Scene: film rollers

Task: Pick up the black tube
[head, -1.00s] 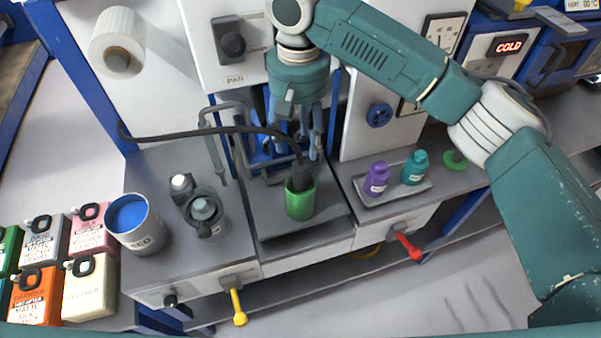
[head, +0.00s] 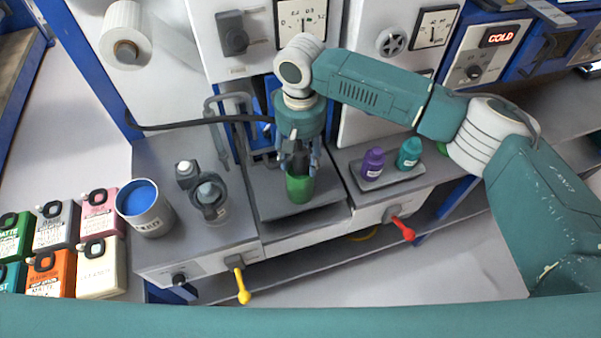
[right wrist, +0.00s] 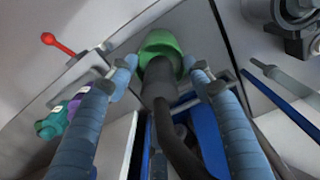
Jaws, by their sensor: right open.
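My right gripper (head: 299,163) points down over the cup and partly hides the tube end. In the right wrist view, the black tube (right wrist: 162,110) runs between the two open fingers of my right gripper (right wrist: 164,73), with space visible on both sides. My left gripper is not in view.
A tray (head: 400,181) with a purple bottle (head: 373,163) and a teal bottle (head: 409,153) stands to the right. Red (head: 402,229) and yellow (head: 240,285) levers stick out in front.

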